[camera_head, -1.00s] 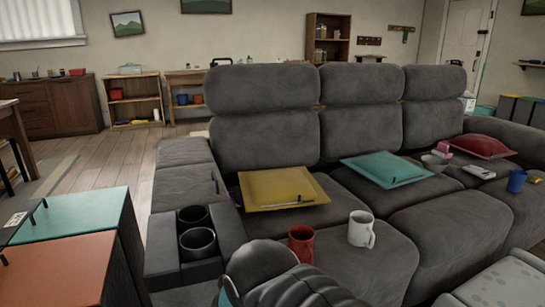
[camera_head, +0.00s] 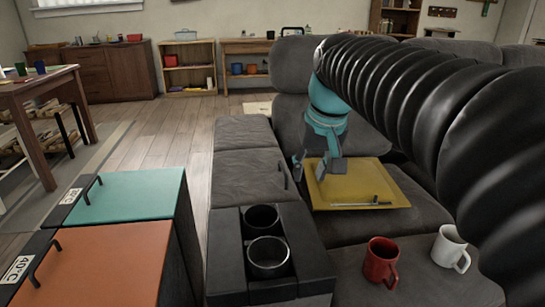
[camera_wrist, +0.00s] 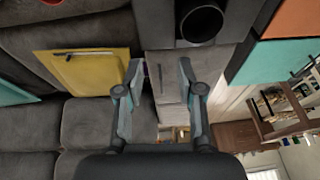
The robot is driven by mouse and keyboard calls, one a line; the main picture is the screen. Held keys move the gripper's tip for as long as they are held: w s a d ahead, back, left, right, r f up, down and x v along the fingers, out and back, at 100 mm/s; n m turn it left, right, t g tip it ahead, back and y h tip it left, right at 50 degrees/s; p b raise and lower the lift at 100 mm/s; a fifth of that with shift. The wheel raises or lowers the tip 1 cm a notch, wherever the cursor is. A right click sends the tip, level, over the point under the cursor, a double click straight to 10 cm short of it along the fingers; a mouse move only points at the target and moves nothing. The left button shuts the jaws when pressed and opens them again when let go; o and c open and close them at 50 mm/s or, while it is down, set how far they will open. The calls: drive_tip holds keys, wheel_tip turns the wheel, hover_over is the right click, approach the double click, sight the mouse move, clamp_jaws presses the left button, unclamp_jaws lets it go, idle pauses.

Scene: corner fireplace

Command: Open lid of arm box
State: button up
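The arm box is the grey sofa armrest; its lid (camera_head: 245,172) is shut and lies flat behind the cup holders. A thin dark handle (camera_head: 283,175) runs along the lid's right edge. In the wrist view the lid (camera_wrist: 172,88) and its handle (camera_wrist: 159,78) show between the fingers. My gripper (camera_head: 311,170) is open and empty, pointing down just right of the handle, above and apart from it. In the wrist view my gripper (camera_wrist: 160,74) has its two fingers spread on both sides of the handle.
Two cup holders (camera_head: 268,255) sit in front of the lid. A red mug (camera_head: 380,262) and a white mug (camera_head: 449,248) stand on the seat. Teal and orange cooler tops (camera_head: 125,195) stand left.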

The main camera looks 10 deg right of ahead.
drive_tip(key=w+d+r+g, duration=0.15)
drive_tip(key=w+r, duration=0.25)
drive_tip(key=w, duration=1)
drive_tip(key=g+y+p, duration=0.1)
drive_tip(key=g+y, duration=0.1)
approach(284, 168)
drive_tip(key=b+x, duration=0.5)
drive_tip(key=x, duration=0.3)
drive_tip(key=shift+b, duration=0.3)
clamp_jaws()
